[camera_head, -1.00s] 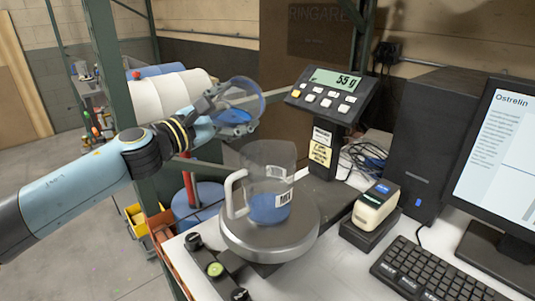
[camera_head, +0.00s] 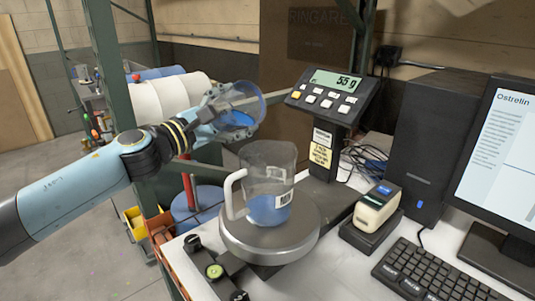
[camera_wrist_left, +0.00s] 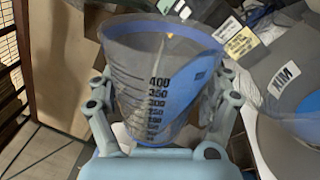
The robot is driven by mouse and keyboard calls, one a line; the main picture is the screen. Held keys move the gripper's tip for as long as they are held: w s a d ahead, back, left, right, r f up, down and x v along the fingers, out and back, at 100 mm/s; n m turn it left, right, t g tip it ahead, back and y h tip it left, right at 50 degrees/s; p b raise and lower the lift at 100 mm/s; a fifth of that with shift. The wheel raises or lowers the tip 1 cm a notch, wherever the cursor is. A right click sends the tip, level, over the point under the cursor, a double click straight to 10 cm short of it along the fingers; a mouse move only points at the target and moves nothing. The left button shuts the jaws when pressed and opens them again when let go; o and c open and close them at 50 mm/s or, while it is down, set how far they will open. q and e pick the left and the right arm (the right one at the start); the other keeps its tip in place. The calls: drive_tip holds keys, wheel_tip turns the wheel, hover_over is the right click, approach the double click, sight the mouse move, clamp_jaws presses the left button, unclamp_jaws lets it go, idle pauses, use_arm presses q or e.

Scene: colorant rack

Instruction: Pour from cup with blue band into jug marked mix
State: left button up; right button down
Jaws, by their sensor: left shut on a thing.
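The clear cup with the blue band (camera_head: 247,104) is held tilted up and left of the jug. My left gripper (camera_head: 222,112) is shut on the cup. In the left wrist view the cup (camera_wrist_left: 150,65) shows dark graduation marks and blue liquid lying along its right side, between my gripper's fingers (camera_wrist_left: 160,120). The clear jug (camera_head: 262,172) with a white handle stands upright on the round scale plate (camera_head: 240,238), with blue liquid in its bottom. Its mix label shows in the left wrist view (camera_wrist_left: 284,78). No falling stream can be made out. My right gripper is not in view.
The scale display (camera_head: 335,80) reads 55 g on its post behind the jug. A small label device (camera_head: 376,208), keyboard (camera_head: 435,272) and monitor (camera_head: 500,160) stand to the right. A green rack post (camera_head: 115,100) rises behind my left arm.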

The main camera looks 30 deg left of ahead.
use_arm(q)
drive_tip(key=shift+w+f+m, duration=0.1)
drive_tip(key=shift+w+m, duration=0.1)
drive_tip(key=shift+m, duration=0.1)
drive_tip(key=shift+s+r, duration=0.2)
drive_tip(key=shift+m, duration=0.3)
drive_tip(key=shift+w+d+r, duration=0.1)
drive_tip(key=shift+w, duration=0.05)
drive_tip(key=shift+s, duration=0.2)
drive_tip(key=shift+w+m, duration=0.25)
drive_tip(key=shift+m, duration=0.05)
drive_tip(key=shift+s+r, duration=0.15)
drive_tip(key=shift+s, duration=0.1)
